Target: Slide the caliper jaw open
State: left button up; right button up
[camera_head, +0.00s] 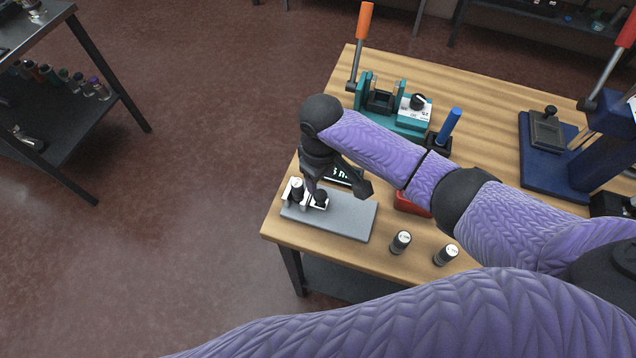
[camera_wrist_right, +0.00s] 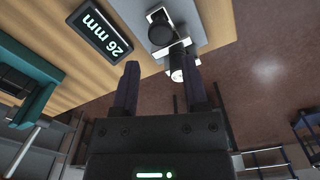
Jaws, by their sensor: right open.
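The caliper is a grey base plate (camera_head: 345,215) at the near left corner of the table, with white jaw parts (camera_head: 290,190) at its left end. A black post (camera_head: 297,188) and a black knob (camera_head: 321,196) stand on them. In the right wrist view the knob (camera_wrist_right: 160,33) and a pale-ended post (camera_wrist_right: 177,72) show close together. A display (camera_wrist_right: 100,28) beside the plate reads 26 mm. My right gripper (camera_head: 340,190) is open and empty just above the plate. In the wrist view the post lies just beyond and between its fingertips (camera_wrist_right: 161,70). My left gripper is not in view.
Two dark cylinders with white tops (camera_head: 400,242) (camera_head: 446,254) stand right of the plate. A red object (camera_head: 411,204) is partly hidden by my arm. Behind are a teal fixture (camera_head: 405,118) with an orange-handled lever (camera_head: 365,22) and a blue press (camera_head: 560,165). Open floor lies left.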

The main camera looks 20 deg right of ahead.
aim_at(320, 194)
notch_tip(320, 194, down, 6)
jog(key=shift+r+b, duration=0.2)
jog(key=shift+b, duration=0.6)
jog(key=shift+f, duration=0.25)
grip_shut()
dwell(0.4)
